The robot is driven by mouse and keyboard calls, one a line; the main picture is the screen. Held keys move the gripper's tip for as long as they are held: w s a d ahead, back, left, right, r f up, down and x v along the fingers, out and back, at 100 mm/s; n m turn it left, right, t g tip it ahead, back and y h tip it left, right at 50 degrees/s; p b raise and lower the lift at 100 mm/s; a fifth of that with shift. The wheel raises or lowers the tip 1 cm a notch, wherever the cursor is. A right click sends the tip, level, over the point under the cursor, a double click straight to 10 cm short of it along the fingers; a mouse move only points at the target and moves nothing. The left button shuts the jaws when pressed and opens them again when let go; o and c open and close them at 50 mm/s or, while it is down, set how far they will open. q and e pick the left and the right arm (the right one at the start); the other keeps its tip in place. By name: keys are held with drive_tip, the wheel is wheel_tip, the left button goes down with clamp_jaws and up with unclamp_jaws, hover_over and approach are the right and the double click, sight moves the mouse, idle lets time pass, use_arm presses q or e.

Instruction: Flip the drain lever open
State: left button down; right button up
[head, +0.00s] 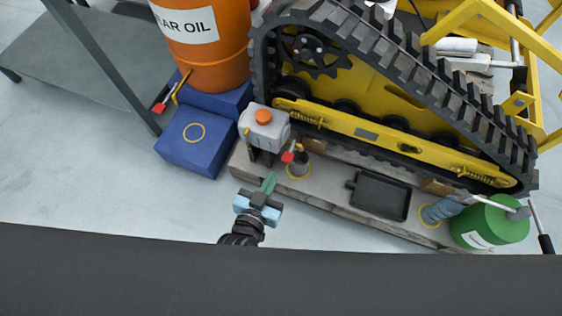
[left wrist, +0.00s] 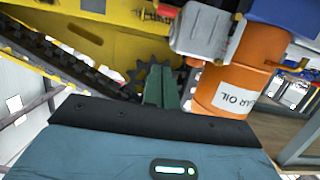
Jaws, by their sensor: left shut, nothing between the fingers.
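A grey tank with an orange cap (head: 264,124) stands on the plank beside the track. In the left wrist view the shut fingers (left wrist: 162,86) point toward the track's sprocket, and the grey tank (left wrist: 203,30) is at upper right. Whether the lever is open or closed is not clear. My right gripper is not in view.
An orange oil drum (head: 207,45) with a red-handled tap (head: 160,106) stands on blue blocks (head: 190,143) at left. A black tray (head: 379,195), a rag (head: 440,210) and a green can (head: 490,222) lie to the right. The yellow tracked carrier (head: 385,125) rises behind.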

sight(290, 151)
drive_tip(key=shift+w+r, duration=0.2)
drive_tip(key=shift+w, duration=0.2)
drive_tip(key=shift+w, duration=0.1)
